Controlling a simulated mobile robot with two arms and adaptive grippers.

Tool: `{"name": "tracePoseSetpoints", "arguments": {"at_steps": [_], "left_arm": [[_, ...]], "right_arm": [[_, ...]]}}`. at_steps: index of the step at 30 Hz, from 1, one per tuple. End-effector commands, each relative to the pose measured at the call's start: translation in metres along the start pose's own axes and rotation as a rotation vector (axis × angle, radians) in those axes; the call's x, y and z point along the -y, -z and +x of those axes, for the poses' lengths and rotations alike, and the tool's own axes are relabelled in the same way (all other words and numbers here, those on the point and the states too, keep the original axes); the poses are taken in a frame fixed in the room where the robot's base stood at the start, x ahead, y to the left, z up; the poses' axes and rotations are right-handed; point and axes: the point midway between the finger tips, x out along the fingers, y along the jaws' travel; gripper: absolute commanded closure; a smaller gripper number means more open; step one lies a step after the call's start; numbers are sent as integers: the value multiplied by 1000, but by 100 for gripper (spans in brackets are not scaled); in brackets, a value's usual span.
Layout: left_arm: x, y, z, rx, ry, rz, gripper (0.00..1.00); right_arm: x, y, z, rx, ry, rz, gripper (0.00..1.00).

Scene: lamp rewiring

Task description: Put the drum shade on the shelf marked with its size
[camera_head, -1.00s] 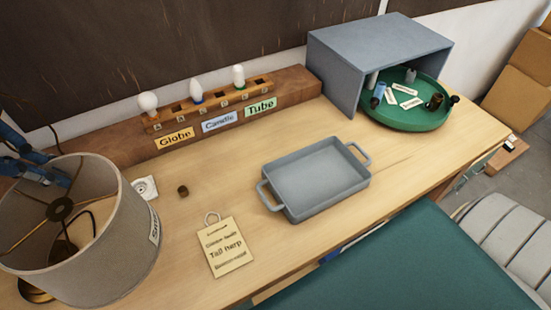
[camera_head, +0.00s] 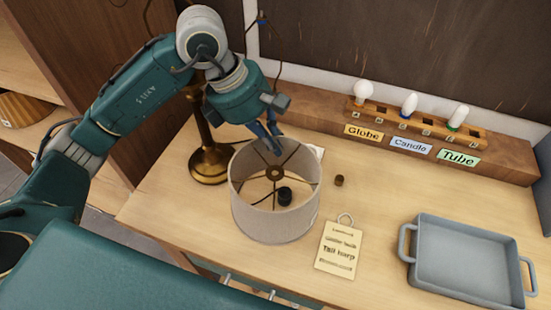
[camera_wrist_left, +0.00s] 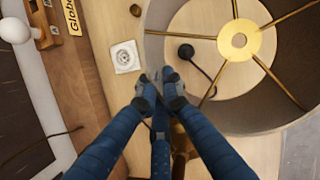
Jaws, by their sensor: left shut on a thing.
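The drum shade (camera_head: 275,221), pale beige fabric with a brass spider ring inside, is over the front-left of the workbench. I cannot tell whether it touches the bench top. My left gripper (camera_head: 272,146) reaches in from above and is shut on the far part of its rim. The left wrist view shows the fingertips (camera_wrist_left: 164,82) at the edge of the shade (camera_wrist_left: 240,112). The shade's size label is out of sight now. A wooden shelf unit (camera_head: 30,62) stands at the far left, partly in view. My right gripper is not in view.
A brass lamp base (camera_head: 208,163) stands close behind-left of the shade. A paper tag (camera_head: 339,250), a small dark knob (camera_head: 339,181) and a grey tray (camera_head: 466,255) are to the right. A bulb rack (camera_head: 420,122) lines the back. A pleated shade (camera_head: 22,108) sits on a shelf.

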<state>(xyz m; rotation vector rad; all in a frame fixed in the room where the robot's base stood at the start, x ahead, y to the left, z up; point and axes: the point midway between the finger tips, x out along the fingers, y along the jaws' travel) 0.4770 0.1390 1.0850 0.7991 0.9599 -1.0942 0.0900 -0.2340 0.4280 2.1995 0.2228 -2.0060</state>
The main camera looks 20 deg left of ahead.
Motion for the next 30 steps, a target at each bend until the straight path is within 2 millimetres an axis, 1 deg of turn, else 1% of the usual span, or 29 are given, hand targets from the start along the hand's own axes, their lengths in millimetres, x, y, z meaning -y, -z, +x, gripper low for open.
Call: {"name": "tracePoseSetpoints", "arguments": {"at_steps": [1, 3, 10, 16, 19, 25, 29, 30], "left_arm": [[2, 4, 9, -1, 5, -4, 100], [3, 9, 21, -1, 3, -2, 100], [3, 17, 41, 0, 2, -2, 100], [5, 27, 66, 0, 3, -2, 100], [5, 29, 70, 1, -1, 0, 100], [4, 29, 70, 1, -1, 1, 100], [5, 30, 74, 1, -1, 1, 100], [5, 30, 73, 1, -1, 1, 90]], "right_arm": [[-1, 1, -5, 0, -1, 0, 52], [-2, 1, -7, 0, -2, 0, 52], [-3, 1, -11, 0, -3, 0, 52], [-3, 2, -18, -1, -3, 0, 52], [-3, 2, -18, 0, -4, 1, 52], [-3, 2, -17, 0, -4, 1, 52], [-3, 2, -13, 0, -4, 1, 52], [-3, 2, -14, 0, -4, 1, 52]]}}
